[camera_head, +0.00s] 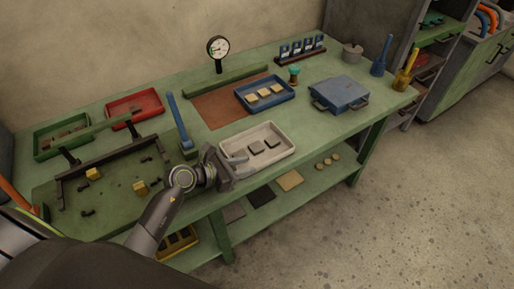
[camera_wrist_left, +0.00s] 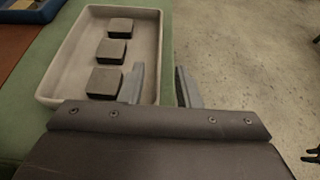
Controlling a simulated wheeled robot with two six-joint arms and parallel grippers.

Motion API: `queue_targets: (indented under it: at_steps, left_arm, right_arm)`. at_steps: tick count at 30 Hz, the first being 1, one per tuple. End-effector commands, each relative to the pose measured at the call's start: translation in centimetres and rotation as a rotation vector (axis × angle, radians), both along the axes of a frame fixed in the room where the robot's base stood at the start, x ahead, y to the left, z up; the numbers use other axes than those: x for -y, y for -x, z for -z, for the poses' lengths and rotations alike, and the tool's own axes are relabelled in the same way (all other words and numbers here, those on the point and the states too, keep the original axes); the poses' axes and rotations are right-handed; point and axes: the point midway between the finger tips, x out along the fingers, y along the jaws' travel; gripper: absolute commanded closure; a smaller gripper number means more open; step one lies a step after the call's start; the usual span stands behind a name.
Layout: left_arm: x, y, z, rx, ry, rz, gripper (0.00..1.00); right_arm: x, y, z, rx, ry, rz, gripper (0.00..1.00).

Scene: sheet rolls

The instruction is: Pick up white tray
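The white tray (camera_head: 258,133) lies near the front edge of the green table in the head view. Dark square blocks (camera_head: 272,142) sit in a row inside it. My left gripper (camera_head: 241,165) is at the tray's near left side, fingers toward it. In the left wrist view the tray (camera_wrist_left: 72,52) fills the upper left with three dark blocks (camera_wrist_left: 111,51). There the left gripper (camera_wrist_left: 161,84) is open, one finger over the tray's inside and the other beyond its right rim. I cannot tell whether either finger touches it. My right gripper is not in view.
A blue tray with pale blocks (camera_head: 286,94) stands behind the white tray. A blue case (camera_head: 340,93) is to the right. A blue-handled lever (camera_head: 176,117) and a dark rail frame (camera_head: 112,160) stand to the left. Open floor (camera_head: 400,200) lies in front.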

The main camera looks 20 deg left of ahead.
Motion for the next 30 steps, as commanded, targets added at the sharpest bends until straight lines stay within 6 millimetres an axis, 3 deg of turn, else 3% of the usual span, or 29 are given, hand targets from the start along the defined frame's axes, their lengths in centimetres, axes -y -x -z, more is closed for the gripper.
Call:
queue_targets:
  at_steps: [18,28,30]
  left_arm:
    - [3.0,-3.8,2.7,0.000,0.000,0.000,0.70]
    - [3.2,-4.2,3.0,0.000,0.000,-0.001,0.70]
    - [3.2,-4.2,3.0,0.000,0.000,-0.001,0.79]
  right_arm:
    - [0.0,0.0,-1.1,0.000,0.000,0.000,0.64]
    - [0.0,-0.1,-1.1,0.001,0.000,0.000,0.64]
    - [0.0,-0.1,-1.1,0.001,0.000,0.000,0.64]
